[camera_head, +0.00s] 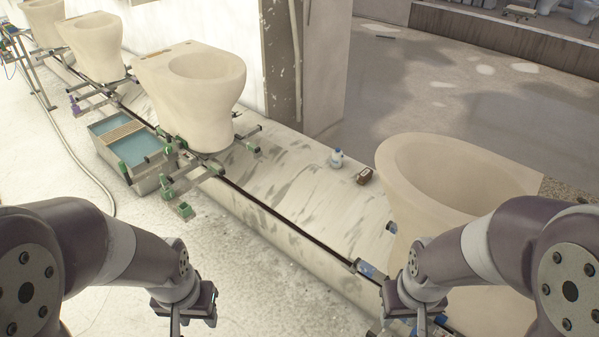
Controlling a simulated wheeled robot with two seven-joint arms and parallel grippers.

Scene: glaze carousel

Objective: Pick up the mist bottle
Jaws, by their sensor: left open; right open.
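A small white and blue bottle (336,158), which looks like the mist bottle, stands upright on the pale stained ledge (290,190) in the middle of the view. It is just left of a small dark brown block (364,176) and apart from it. My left gripper (192,316) is open and empty at the lower left of centre, well short of the bottle. My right gripper (405,318) is open and empty at the bottom right, in front of the large bowl and also well short of the bottle. Both grippers' tips are partly cut off by the bottom edge.
A large cream toilet bowl (448,180) stands at right, near my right arm. Another cream bowl (197,90) sits on a green-footed stand, with more behind it. A bin with blue water (138,147) is at left. A dark rail (270,208) runs along the ledge. A pillar (325,65) stands behind.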

